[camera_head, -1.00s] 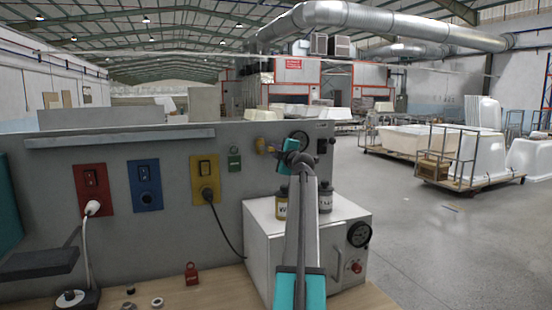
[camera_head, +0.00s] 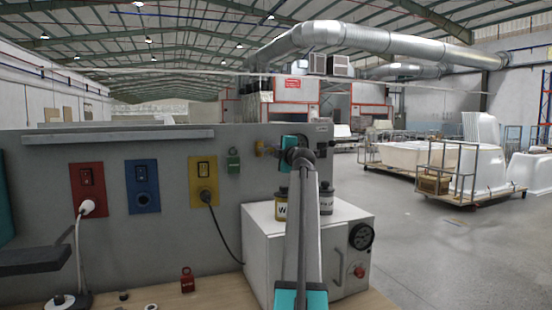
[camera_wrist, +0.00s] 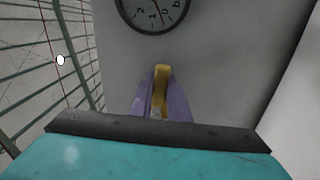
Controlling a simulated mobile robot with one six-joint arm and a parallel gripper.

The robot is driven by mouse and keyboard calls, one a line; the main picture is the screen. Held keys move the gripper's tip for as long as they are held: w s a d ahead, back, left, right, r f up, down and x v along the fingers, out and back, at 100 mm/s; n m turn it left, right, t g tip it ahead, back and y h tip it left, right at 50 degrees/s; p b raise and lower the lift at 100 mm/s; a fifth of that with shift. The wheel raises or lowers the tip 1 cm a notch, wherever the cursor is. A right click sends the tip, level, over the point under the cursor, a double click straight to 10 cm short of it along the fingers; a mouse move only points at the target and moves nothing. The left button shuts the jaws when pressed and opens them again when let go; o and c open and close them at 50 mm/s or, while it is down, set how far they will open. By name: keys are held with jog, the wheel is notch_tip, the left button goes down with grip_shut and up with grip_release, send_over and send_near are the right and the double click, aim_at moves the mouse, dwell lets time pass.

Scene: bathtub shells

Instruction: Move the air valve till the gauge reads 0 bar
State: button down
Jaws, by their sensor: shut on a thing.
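The yellow air valve handle (camera_wrist: 161,76) stands out from the grey panel in the wrist view. The purple fingers of my gripper (camera_wrist: 161,98) are shut on it, one on each side. The round black gauge (camera_wrist: 153,14) sits on the panel just above, cut off by the top edge. Its needle and some numerals show, but I cannot tell the exact reading. My arm covers the handle, the fingers and most of that gauge there.
Two jars stand on top. Red, blue and yellow socket plates (camera_head: 204,181) line the panel. A red padlock (camera_head: 187,280) lies on the bench.

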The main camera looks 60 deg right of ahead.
jog(key=shift+r+n+b, duration=0.2)
jog(key=shift+n+b, duration=0.1)
jog(key=shift+b, duration=0.65)
jog(key=c, duration=1.7)
grip_release()
jog(key=shift+s+a, duration=0.1)
jog(key=shift+s, duration=0.05)
jog(key=b+v, duration=0.2)
jog(key=v, duration=1.1)
jog(key=shift+s+a+b, duration=0.2)
jog(key=shift+b, duration=0.2)
